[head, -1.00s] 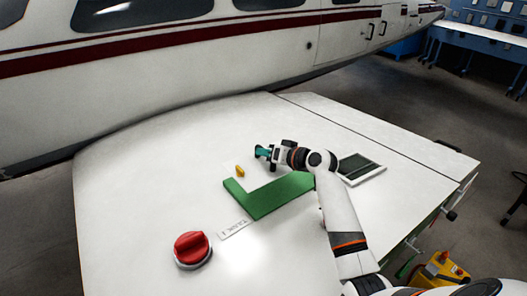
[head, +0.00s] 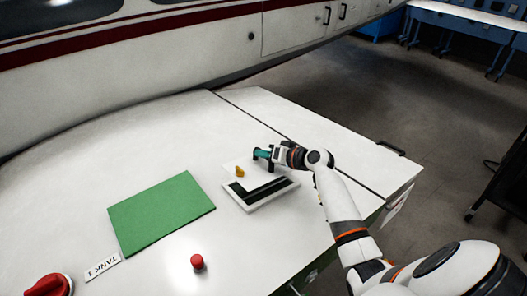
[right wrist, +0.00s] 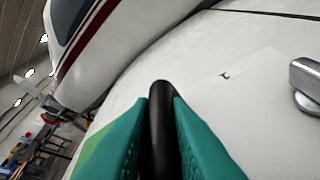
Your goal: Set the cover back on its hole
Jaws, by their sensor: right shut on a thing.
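My right gripper (head: 263,153) has teal fingers shut on a black handle, which shows between them in the right wrist view (right wrist: 161,130). The handle appears to belong to a white cover (head: 252,178) with a small yellow piece (head: 240,171) on it. The cover is hard to tell from the white surface. It hides part of the dark hole (head: 265,190), which has a pale rim. The hole shows as a black L along its left and near sides, so the cover is offset toward the far side. I cannot tell whether it touches. My left gripper is not in view.
A green mat (head: 160,213) lies left of the hole. A small red knob (head: 197,262) stands nearer, and a larger red knob (head: 50,286) with a TANK 1 label (head: 103,267) is at lower left.

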